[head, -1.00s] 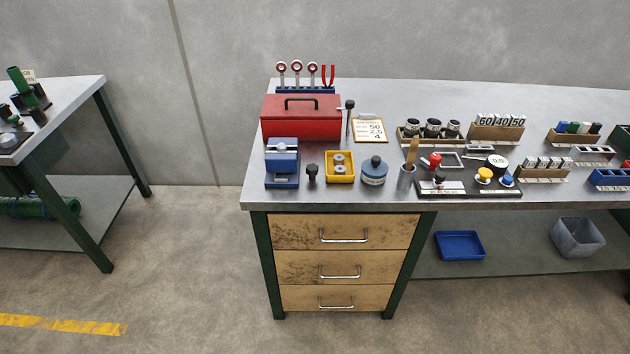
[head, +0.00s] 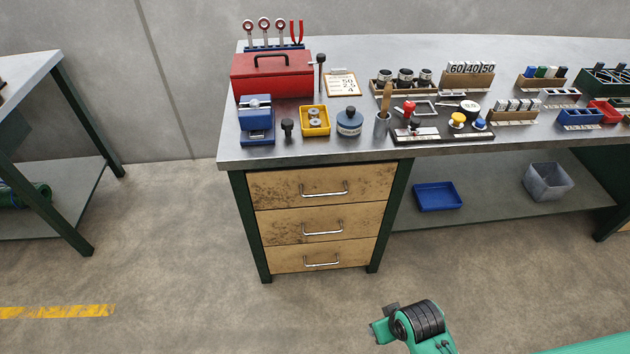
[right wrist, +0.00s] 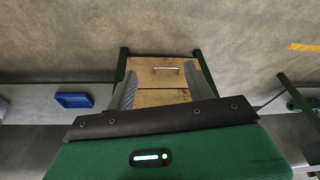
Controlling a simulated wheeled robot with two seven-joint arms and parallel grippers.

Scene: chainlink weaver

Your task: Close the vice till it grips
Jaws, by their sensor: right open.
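The blue vice (head: 257,130) stands on the left front part of the workbench top in the head view, in front of the red toolbox. A pale strip shows at its upper part; the gap between its jaws is too small to make out. My right gripper (right wrist: 165,82) is open and empty in the right wrist view, its two grey fingers spread before the wooden drawers below the bench top. It is well away from the vice, which does not show in that view. A green and black part of my right arm shows low in the head view. My left gripper is not in view.
The workbench (head: 200,152) carries a red toolbox (head: 272,79), a black knobbed piece (head: 288,131), a yellow tray (head: 304,130) and a blue round container (head: 349,123) near the vice. Drawers (head: 318,188) are below. The floor in front is clear.

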